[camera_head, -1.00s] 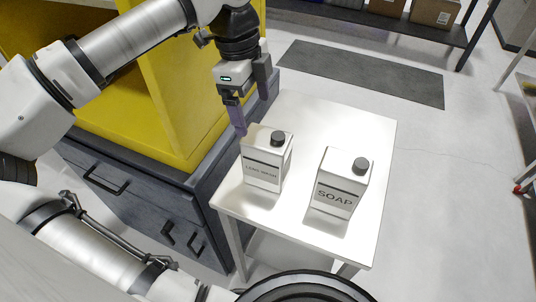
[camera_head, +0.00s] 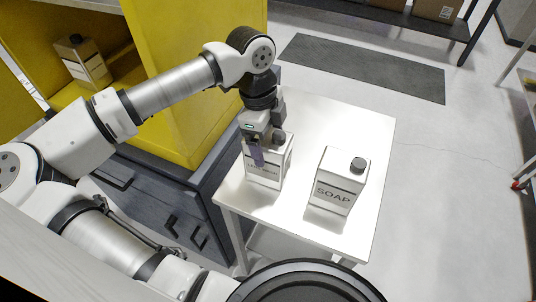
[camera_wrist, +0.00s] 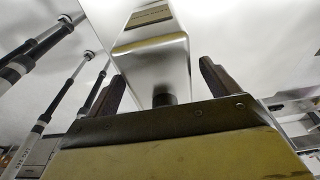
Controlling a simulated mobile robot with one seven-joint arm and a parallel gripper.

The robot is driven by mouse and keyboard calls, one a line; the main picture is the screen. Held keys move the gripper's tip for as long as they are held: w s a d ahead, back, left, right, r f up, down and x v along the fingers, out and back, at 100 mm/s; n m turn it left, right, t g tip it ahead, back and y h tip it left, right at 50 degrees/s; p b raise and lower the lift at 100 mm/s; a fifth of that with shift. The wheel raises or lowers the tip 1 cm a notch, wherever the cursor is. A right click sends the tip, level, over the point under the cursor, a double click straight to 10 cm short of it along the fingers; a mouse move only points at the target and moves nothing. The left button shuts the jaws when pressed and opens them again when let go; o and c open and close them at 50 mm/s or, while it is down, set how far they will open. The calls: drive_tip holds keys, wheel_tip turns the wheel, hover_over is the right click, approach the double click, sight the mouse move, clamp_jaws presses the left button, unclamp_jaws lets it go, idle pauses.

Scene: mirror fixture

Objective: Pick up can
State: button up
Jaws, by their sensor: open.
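A white rectangular can (camera_head: 265,176) with a dark cap and a label reading something like "LENS WASH" stands upright on the white table. My gripper (camera_head: 267,142) is at the top of this can, pointing down and open, with one finger in front of its upper face. In the wrist view the can (camera_wrist: 158,62) and its dark cap lie between the two spread fingers of my gripper (camera_wrist: 162,80). Contact cannot be told. A second white can (camera_head: 339,184), labelled "SOAP", stands upright to the right, apart from my gripper.
The white table (camera_head: 345,125) is clear behind the cans. A yellow cabinet (camera_head: 205,85) over dark drawers (camera_head: 180,215) stands to the left, with another can (camera_head: 82,62) inside. A dark mat (camera_head: 365,65) lies on the floor behind, near a shelf with boxes.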

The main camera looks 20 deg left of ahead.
clamp_jaws()
idle(0.4)
drive_tip(key=shift+r, duration=0.15)
